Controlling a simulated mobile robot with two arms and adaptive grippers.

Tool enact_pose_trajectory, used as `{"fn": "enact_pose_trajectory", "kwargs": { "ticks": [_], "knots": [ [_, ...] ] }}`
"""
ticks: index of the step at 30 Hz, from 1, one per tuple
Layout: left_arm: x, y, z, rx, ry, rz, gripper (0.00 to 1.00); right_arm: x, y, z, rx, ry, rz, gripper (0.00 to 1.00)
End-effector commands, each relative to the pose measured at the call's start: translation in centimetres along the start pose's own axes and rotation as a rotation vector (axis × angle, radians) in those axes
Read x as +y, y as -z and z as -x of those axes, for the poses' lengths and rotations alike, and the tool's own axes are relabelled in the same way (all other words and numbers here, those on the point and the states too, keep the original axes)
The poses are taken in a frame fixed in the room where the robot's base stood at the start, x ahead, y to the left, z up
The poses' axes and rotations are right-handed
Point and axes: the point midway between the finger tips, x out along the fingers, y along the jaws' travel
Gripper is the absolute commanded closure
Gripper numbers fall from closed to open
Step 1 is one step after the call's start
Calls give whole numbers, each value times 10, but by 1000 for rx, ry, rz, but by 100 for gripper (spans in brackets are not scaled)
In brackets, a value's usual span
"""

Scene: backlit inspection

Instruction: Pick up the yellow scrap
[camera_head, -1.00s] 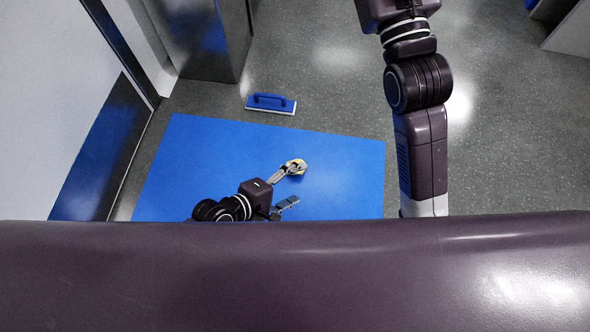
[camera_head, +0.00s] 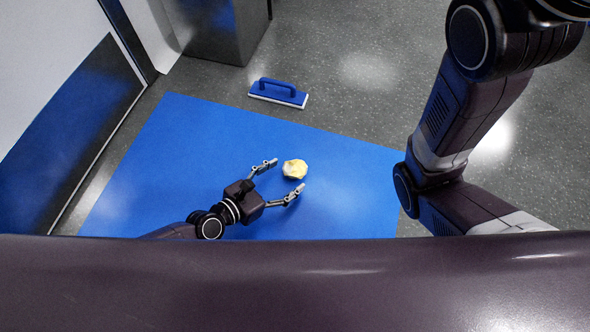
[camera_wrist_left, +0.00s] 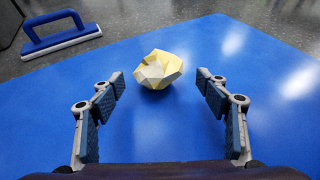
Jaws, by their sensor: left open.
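The yellow scrap (camera_head: 295,169) is a small crumpled, faceted pale-yellow lump on the blue mat (camera_head: 350,205). My left gripper (camera_head: 284,178) is open and low over the mat, its fingers pointing at the scrap. The scrap lies just beyond the fingertips, roughly in line with the gap. In the left wrist view the scrap (camera_wrist_left: 158,70) shows between and ahead of the two spread fingers (camera_wrist_left: 160,90), with nothing held. My right arm comes down at the right of the head view; its gripper is out of the picture.
A blue-handled float with a white base (camera_head: 278,94) lies on the grey floor beyond the mat's far edge. A dark cabinet (camera_head: 222,30) stands at the back left, with a wall panel at left. The mat around the scrap is clear.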

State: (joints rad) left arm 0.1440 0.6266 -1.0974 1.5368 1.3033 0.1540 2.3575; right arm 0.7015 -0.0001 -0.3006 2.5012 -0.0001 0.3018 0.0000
Motion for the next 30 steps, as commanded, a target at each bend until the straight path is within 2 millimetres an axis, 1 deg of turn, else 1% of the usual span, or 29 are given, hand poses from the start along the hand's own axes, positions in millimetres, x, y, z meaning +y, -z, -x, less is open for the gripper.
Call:
{"fn": "enact_pose_trajectory", "kwargs": {
  "ticks": [6,9,12,18,20,27,30],
  "knots": [
    [2,5,-34,-2,1,-1,31,-3,4,14,-3,0,0,40],
    [2,4,-45,-2,0,-2,31,-3,4,16,-3,0,0,40],
    [2,3,-50,-1,1,-2,31,-3,5,16,-3,0,0,40],
    [2,3,-50,0,1,-3,31,-3,5,16,-3,0,0,40],
    [2,3,-50,0,1,-3,37,-3,5,16,-3,0,0,40],
    [2,3,-50,0,1,-3,62,-3,5,16,-3,0,0,40],
    [2,3,-50,0,1,-3,62,-3,5,16,-3,0,0,40]
  ]
}}
